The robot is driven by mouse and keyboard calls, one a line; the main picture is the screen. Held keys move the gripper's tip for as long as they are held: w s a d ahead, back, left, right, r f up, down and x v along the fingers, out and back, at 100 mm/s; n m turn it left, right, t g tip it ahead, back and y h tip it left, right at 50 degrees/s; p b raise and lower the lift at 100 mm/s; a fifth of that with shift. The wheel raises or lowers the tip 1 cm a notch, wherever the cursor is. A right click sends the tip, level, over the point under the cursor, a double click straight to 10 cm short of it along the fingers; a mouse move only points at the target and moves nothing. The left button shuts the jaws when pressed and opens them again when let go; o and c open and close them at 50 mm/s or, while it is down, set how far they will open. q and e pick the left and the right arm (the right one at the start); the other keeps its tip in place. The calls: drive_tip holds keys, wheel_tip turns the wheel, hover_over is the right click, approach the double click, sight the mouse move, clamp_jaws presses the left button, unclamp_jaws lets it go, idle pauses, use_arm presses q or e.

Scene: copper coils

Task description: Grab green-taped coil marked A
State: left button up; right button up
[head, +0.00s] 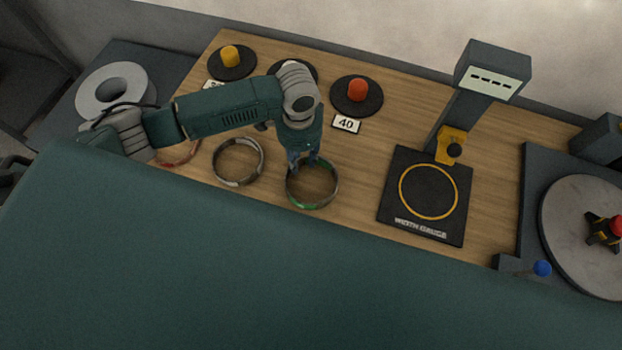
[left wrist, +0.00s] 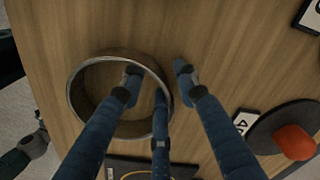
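The green-taped coil (head: 331,199) lies flat on the wooden table, green tape showing on its near rim in the head view; I can read no letter A on it. My left gripper (head: 303,160) is over its far rim. In the left wrist view the coil (left wrist: 78,105) shows as a grey-brown ring, its tape not visible. There my left gripper (left wrist: 160,82) is open, its blue fingers spread on both sides of the rim, one over the ring's inside and one outside. Contact with the rim cannot be told. My right gripper is not in view.
A second coil (head: 217,164) with pale tape lies to the left. Black discs with a yellow knob (head: 231,55) and a red knob (head: 357,90) stand behind, near a "40" card (head: 346,124). A width gauge (head: 397,226) and a round turntable (head: 570,255) are to the right.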

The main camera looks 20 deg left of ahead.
use_arm(q)
clamp_jaws()
drive_tip(key=shift+r, duration=0.15)
